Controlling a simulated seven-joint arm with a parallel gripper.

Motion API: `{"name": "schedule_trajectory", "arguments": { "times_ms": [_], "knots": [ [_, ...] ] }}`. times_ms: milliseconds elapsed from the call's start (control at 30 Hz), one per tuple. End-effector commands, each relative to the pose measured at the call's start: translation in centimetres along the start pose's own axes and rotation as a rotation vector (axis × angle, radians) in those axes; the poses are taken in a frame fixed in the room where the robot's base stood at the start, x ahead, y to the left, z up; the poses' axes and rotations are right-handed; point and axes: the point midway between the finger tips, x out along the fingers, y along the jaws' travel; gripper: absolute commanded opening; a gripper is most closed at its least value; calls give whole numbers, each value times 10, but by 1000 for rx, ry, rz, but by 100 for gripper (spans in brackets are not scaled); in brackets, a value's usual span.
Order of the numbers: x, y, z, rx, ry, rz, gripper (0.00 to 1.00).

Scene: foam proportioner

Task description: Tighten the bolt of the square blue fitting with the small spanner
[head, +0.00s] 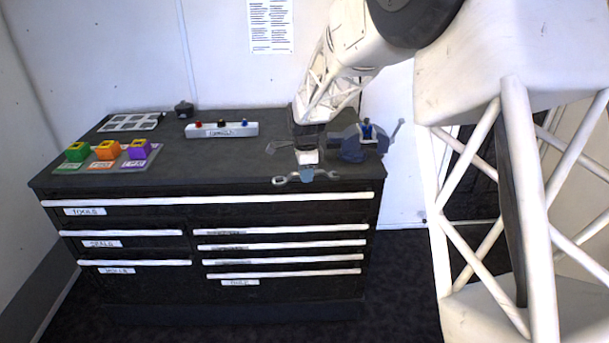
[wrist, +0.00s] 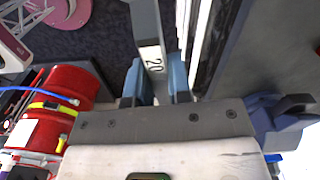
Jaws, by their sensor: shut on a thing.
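My gripper (head: 307,172) is shut on a grey spanner (head: 281,181) at the front right edge of the black cabinet top. In the wrist view the blue fingers of my gripper (wrist: 158,82) pinch this spanner's flat handle (wrist: 148,28), marked 20. A blue-grey vise (head: 354,150) stands right of my gripper, apart from the spanner. A small blue fitting (head: 367,130) sits upright in the vise; its bolt is too small to make out. Part of the vise shows in the wrist view (wrist: 268,116).
The centre is clear.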

Motion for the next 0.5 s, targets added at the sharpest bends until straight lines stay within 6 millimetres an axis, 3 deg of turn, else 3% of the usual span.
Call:
{"name": "schedule_trajectory", "arguments": {
  "times_ms": [500],
  "knots": [
    [-22, -26, -42, -426, 0, 0, 0]
  ]
}}
